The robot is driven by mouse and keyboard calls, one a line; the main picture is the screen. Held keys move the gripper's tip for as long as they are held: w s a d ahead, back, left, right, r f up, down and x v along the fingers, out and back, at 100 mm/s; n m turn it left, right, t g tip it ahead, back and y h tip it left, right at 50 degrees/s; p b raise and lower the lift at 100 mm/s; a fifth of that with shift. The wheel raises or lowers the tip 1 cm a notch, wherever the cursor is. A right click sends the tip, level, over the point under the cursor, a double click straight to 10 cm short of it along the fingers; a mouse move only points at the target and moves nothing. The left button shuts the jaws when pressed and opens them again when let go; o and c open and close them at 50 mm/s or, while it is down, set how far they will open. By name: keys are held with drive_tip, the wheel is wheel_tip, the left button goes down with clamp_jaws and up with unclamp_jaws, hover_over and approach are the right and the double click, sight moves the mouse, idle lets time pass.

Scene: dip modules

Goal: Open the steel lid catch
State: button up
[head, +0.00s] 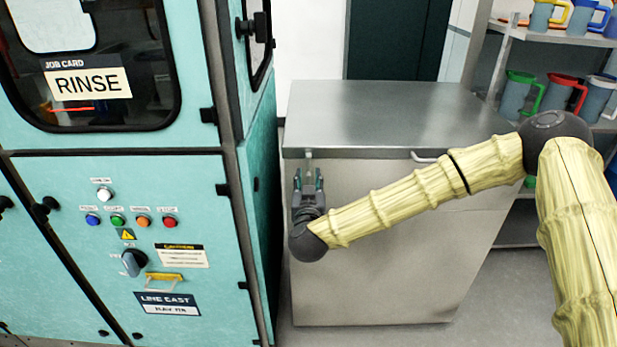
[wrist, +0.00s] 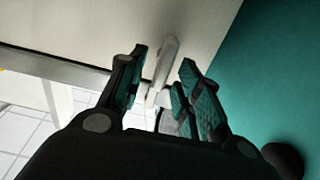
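The steel lid catch (head: 308,156) is a small upright piece at the front left of the steel chest (head: 375,250), just under its lid (head: 385,115). In the wrist view the catch (wrist: 167,58) is a pale bar on the chest front. My gripper (head: 308,181) is at the chest's front left, by the catch. In the wrist view my gripper (wrist: 163,62) is open, with one finger on each side of the catch and a gap visible to each. The lid lies flat. My fingers partly hide the lower end of the catch.
A teal machine (head: 110,200) with buttons and a RINSE card stands close on the left. A pale handle (head: 425,157) is on the chest's front edge. Shelves (head: 555,37) with jugs stand at the right. Grey floor (head: 510,290) is bare at the right.

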drive_tip(key=shift+w, duration=0.8)
clamp_jaws()
